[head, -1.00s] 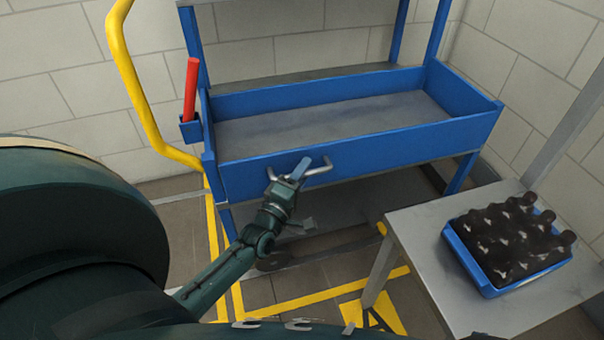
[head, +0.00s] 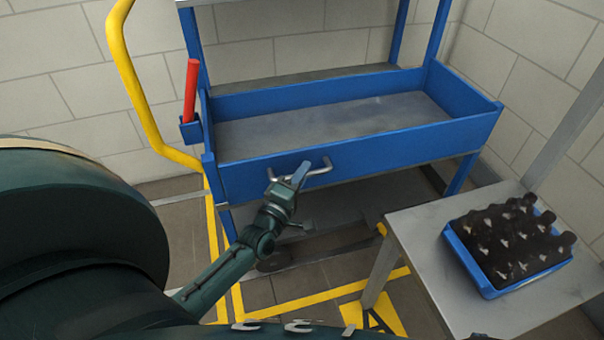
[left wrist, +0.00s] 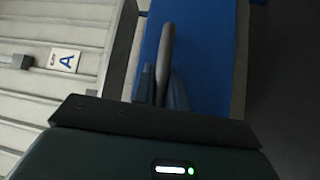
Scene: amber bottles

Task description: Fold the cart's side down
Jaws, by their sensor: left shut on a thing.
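The blue cart (head: 215,92) stands in front of me, and its near side (head: 400,150) is upright. A grey bar handle (head: 320,168) sticks out from the left part of that side. My left gripper (head: 299,174) is shut on the handle. In the left wrist view, the handle (left wrist: 167,45) runs between the two fingers (left wrist: 163,88), with the blue side (left wrist: 205,50) behind it. The cart's tray floor (head: 330,125) looks empty. My right gripper is not in view.
A grey table (head: 425,275) at the right carries a blue crate (head: 468,262) of dark bottles (head: 512,240). A yellow rail (head: 125,65) and a red stick (head: 191,90) in a blue holder are at the cart's left. A wall stands close behind.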

